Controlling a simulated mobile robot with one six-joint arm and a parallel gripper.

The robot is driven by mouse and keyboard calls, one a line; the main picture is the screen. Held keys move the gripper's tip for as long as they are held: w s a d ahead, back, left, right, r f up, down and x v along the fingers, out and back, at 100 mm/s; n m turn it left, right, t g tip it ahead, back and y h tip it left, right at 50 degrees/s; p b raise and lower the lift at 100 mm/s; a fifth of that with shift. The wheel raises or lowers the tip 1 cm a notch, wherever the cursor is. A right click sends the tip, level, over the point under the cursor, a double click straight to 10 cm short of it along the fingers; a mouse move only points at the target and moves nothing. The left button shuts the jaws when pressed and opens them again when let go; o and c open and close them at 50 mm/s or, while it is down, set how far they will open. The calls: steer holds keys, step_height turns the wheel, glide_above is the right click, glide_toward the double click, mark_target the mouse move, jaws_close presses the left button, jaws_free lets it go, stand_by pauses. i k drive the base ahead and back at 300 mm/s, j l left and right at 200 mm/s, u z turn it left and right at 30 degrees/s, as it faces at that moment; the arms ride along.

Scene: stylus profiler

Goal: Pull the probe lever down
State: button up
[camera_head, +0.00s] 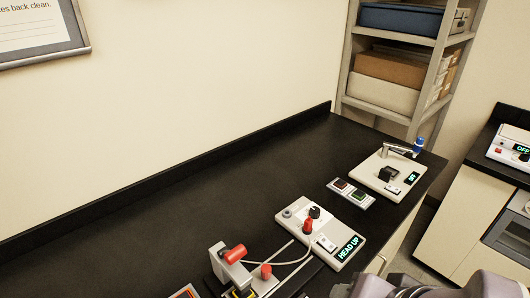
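A light grey post device (218,268) stands at the bottom of the view, near the bench's front edge and partly cut off by the frame. A red cylindrical lever handle (235,254) sticks out to the right from its upper part. A second red knob (266,271) sits lower, to its right. Which of these is the probe lever is not labelled. Cables run from the device to a white control box (322,232) whose green display reads "HEAD UP". Parts of my arm show at the bottom right edge; my gripper's fingers are not visible.
The black bench (180,220) is clear at the left and back. A small button panel (351,193) and a white device with a blue-knobbed arm (388,176) stand farther right. A shelf (400,70) with boxes is behind. Another counter (462,178) stands right.

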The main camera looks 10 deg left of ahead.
mark_target(231, 256)
steer(key=i+j+u, duration=0.15)
steer(key=u, duration=1)
